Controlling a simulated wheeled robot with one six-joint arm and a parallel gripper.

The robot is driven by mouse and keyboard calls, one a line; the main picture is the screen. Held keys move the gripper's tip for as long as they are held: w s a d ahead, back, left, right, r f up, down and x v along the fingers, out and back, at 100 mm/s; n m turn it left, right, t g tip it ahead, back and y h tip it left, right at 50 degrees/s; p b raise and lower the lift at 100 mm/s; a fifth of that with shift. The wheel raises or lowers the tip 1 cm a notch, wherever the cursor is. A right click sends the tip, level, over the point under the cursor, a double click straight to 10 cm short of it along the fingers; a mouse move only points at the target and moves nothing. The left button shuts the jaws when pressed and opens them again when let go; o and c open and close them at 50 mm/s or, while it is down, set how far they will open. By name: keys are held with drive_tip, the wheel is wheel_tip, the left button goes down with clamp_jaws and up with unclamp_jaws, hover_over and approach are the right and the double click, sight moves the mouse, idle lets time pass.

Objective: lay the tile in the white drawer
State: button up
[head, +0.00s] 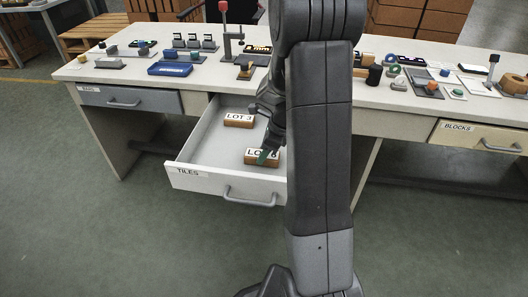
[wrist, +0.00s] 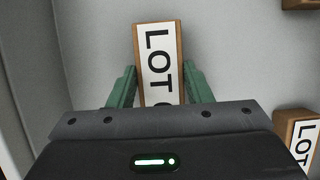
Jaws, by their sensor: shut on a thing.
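The white drawer (head: 192,180), labelled TILES, is pulled open under the bench. My gripper (head: 265,153) reaches down into it with green fingers. In the wrist view my gripper (wrist: 162,85) is shut on a brown tile (wrist: 160,60) with a white LOT label, one finger on each long side. The held tile shows in the head view (head: 251,161) low in the drawer, its last character partly covered by a finger. I cannot tell whether it touches the drawer floor. A LOT 3 tile (head: 239,120) lies farther back in the drawer.
Another LOT tile (wrist: 299,136) shows at the wrist view's lower right, and a brown piece (wrist: 298,4) at its top right. A closed grey drawer (head: 130,100) is left, a closed BLOCKS drawer (head: 480,137) right. Small parts crowd the benchtop. My arm hides the open drawer's right side.

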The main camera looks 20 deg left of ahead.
drive_tip(key=shift+f, duration=0.15)
drive_tip(key=o, duration=1.1)
drive_tip(key=shift+c, duration=0.2)
drive_tip(key=p+v, duration=0.3)
drive_tip(key=v, duration=0.9)
drive_tip(key=shift+d, duration=0.1)
